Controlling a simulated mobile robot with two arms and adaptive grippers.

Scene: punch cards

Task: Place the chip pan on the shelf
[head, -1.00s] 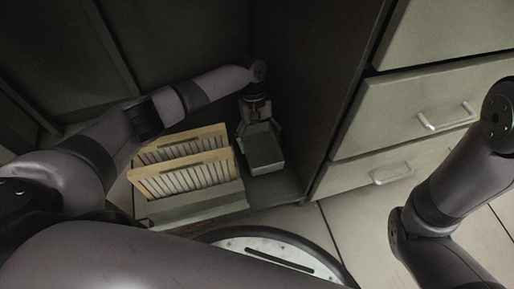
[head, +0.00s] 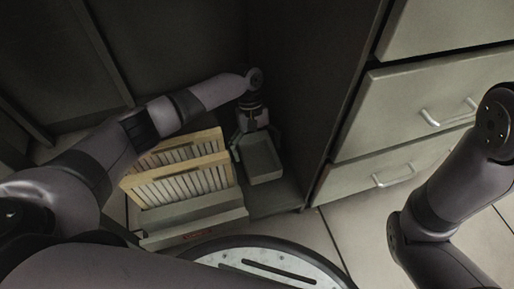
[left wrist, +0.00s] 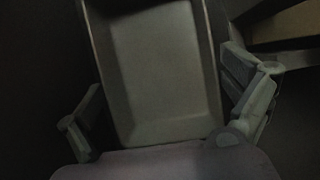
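The chip pan (head: 264,160) is a grey rectangular open tray. It is inside the dark cabinet, right of the wooden card racks, and looks to rest on the cabinet's bottom shelf (head: 277,198). In the left wrist view the empty-looking pan (left wrist: 160,75) fills the middle. My left gripper (head: 256,132) is at the pan's far end. Its fingers (left wrist: 165,110) are spread wide, one on each side of the pan, and look apart from it. My right arm shows at the right, but its gripper is out of view.
Wooden racks of cards (head: 182,172) stand close left of the pan, with a grey box (head: 192,214) in front. The cabinet's side wall (head: 325,110) is close on the right. Drawers with handles (head: 395,178) lie beyond it.

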